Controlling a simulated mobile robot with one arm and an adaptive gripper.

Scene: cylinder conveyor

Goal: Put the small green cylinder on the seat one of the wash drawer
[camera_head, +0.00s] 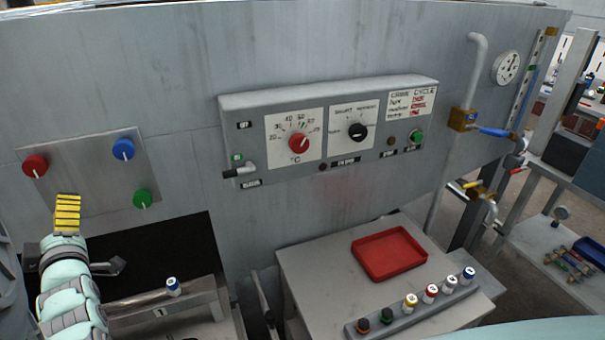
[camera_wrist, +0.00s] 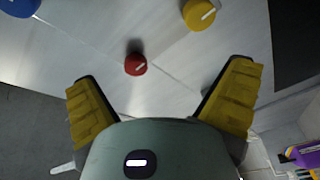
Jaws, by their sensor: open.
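My gripper (camera_head: 68,212) is at the left, in front of the knob panel, with its yellow fingers up. In the wrist view my gripper (camera_wrist: 165,95) is open, with nothing between its fingers. My arm hides the drawer's left part.
The rack also holds several other coloured cylinders. A red tray (camera_head: 389,253) lies behind it on the table (camera_head: 310,265). The panel has red (camera_head: 35,166), blue (camera_head: 123,149) and green (camera_head: 143,198) knobs. The wrist view shows a red knob (camera_wrist: 135,64) and a yellow knob (camera_wrist: 198,14).

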